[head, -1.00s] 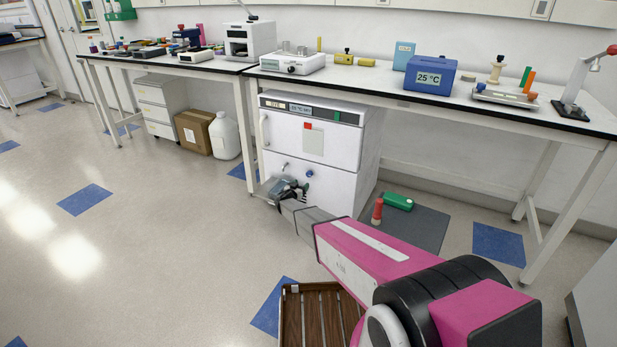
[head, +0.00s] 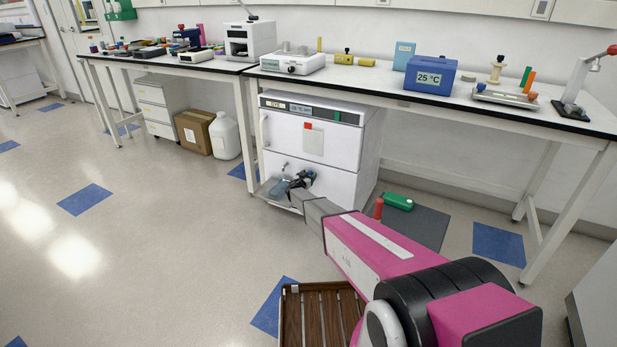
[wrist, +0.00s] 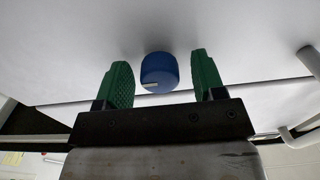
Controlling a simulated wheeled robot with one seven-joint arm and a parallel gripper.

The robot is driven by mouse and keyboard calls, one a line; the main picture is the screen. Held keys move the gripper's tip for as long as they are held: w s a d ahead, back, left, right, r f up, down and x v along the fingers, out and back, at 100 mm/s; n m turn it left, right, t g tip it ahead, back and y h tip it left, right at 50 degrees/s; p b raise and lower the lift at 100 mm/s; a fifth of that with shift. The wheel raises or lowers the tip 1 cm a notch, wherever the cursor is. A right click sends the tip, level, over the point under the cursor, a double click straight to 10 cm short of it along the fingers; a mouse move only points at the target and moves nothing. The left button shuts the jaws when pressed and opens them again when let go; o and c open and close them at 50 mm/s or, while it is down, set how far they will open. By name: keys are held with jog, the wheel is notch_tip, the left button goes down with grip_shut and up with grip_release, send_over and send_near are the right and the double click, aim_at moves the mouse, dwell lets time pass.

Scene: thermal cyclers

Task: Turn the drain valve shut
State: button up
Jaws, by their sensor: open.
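The drain valve appears to be the round blue knob (wrist: 159,72) on the white front of the under-bench cabinet (head: 323,190). In the wrist view a pale mark shows on the knob's lower edge. My gripper (wrist: 158,78) is open, with one green-padded finger on each side of the knob. Gaps show between both fingers and the knob, so it is not gripped. In the head view my gripper (head: 302,180) is close to the cabinet's lower front, and a bit of the blue knob (head: 310,173) shows beside it.
A small metal spout (head: 285,167) sticks out left of the knob. A red-orange object (head: 378,208) and a green case (head: 398,201) are on the dark mat (head: 425,226). A wooden crate (head: 290,318) stands in front.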

jog(key=c, duration=0.9)
jog(key=shift+n, duration=0.4)
jog(key=n, duration=1.3)
jog(key=shift+n, duration=2)
